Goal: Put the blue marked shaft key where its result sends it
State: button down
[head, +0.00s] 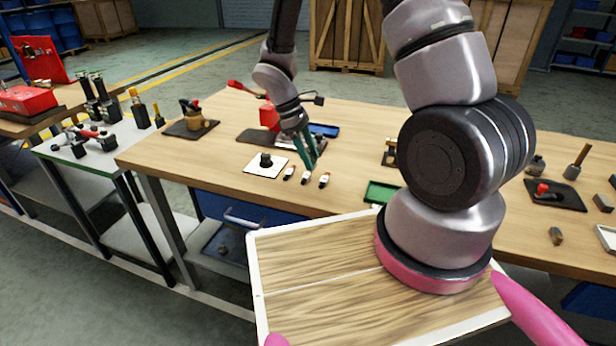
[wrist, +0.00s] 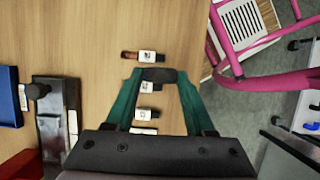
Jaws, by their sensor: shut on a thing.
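My gripper (head: 309,163) is low over the workbench. In the wrist view its teal fingers (wrist: 159,76) are closed on a short dark shaft key (wrist: 158,75). No blue mark on this key can be made out. Small white tags lie on the bench around and below the fingers: one with a reddish-brown end (wrist: 147,57), one just under the held key (wrist: 147,87), and others nearer the palm (wrist: 148,114). In the head view a tagged piece (head: 324,180) lies right of the fingers and another (head: 289,172) lies left. The tag marks are too small to read.
A blue tray (head: 324,130) and a dark fixture (wrist: 55,120) with a red part (head: 269,115) stand behind my gripper. A white plate with a black knob (head: 265,161) lies left. A green tray (head: 382,192) lies right, near the front edge.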

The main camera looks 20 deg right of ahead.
aim_at(314, 186)
jog(key=shift+f, duration=3.35)
jog(key=shift+f, duration=0.15)
jog(key=shift+c, duration=1.3)
grip_release()
